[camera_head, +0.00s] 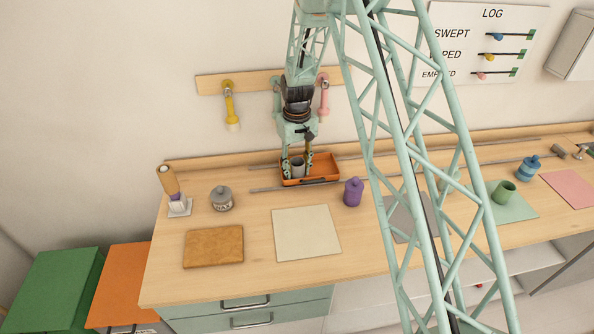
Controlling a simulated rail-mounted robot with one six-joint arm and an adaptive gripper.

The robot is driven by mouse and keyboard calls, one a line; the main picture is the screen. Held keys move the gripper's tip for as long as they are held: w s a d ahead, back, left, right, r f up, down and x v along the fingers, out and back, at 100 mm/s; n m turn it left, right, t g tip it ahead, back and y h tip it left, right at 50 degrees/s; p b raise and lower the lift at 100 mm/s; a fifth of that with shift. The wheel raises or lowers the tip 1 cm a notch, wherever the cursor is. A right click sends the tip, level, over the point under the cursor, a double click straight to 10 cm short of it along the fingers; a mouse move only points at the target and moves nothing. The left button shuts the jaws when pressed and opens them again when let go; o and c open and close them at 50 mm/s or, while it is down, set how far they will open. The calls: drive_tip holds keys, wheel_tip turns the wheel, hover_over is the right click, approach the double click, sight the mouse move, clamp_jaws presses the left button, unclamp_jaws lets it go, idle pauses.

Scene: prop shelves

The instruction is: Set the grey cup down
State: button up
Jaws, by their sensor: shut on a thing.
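The grey cup (298,168) is between the fingers of my gripper (298,170), at the orange tray (320,181) near the back of the workbench. My gripper points down and is shut on the cup. The cup overlaps the tray's left part in the picture. I cannot tell whether its base touches the tray or hangs just above it.
A purple bottle (352,192) stands right of the tray, and a grey jar (221,198) stands to its left. A cream mat (306,232) and a brown board (213,246) lie in front. A green cup (503,192) stands on a green mat (522,207) at right.

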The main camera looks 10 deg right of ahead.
drive_tip(key=shift+f, duration=0.15)
drive_tip(key=o, duration=0.6)
drive_tip(key=shift+o, duration=0.2)
wheel_tip(320, 180, up, 12)
idle(0.9)
drive_tip(key=shift+r, duration=0.2)
idle(0.5)
